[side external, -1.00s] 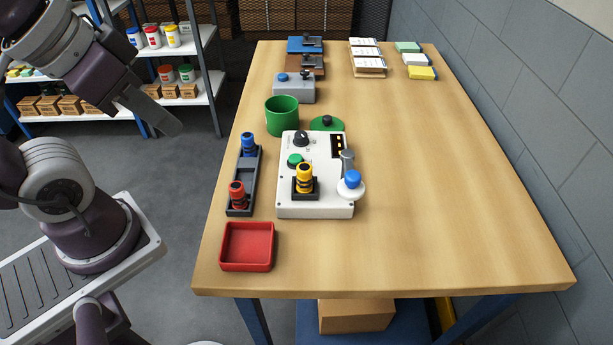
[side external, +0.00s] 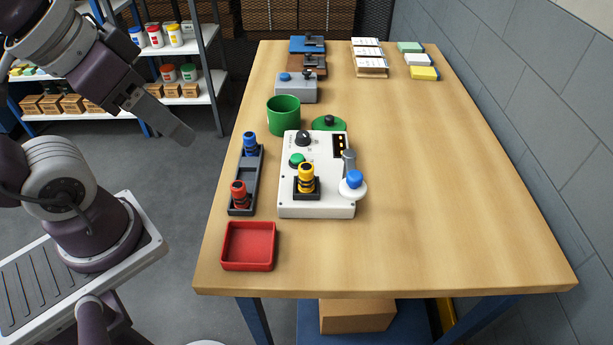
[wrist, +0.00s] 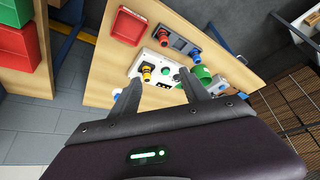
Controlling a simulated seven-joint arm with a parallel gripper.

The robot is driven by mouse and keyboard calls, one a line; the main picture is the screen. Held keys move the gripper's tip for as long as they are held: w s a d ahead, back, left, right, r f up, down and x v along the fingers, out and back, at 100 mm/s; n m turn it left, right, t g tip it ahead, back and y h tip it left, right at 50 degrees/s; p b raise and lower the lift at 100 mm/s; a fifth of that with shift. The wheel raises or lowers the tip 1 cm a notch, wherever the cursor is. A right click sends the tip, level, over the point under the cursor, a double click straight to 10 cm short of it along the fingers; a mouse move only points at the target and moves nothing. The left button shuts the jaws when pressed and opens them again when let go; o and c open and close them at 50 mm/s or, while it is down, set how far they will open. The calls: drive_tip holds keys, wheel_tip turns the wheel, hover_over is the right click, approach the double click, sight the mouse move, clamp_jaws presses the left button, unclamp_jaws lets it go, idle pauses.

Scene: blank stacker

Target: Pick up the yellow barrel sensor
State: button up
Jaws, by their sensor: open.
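The yellow barrel sensor (side external: 306,177) stands upright in a black square holder on the white control box (side external: 318,207). It also shows in the wrist view (wrist: 147,72), beyond my gripper's fingers. My gripper (wrist: 162,92) is open and empty, its two fingers spread apart. In the side view my gripper (side external: 180,134) is in the air left of the table, well away from the sensor and higher than it.
A black rack (side external: 252,172) with a blue sensor (side external: 250,144) and a red sensor (side external: 239,195) lies left of the box. A red tray (side external: 248,246), green cup (side external: 284,115) and blue-topped lever (side external: 353,183) are near. The table's right side is clear.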

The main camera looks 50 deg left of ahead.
drive_tip(key=n+g, duration=0.6)
drive_tip(key=n, duration=1)
hover_over(306, 166)
drive_tip(key=f, duration=1)
drive_tip(key=shift+a+f, duration=0.25)
drive_tip(key=shift+f, duration=0.05)
drive_tip(key=shift+n, duration=0.3)
drive_tip(key=f, duration=0.6)
drive_tip(key=shift+d+f, duration=0.25)
drive_tip(key=shift+f, duration=0.15)
clamp_jaws()
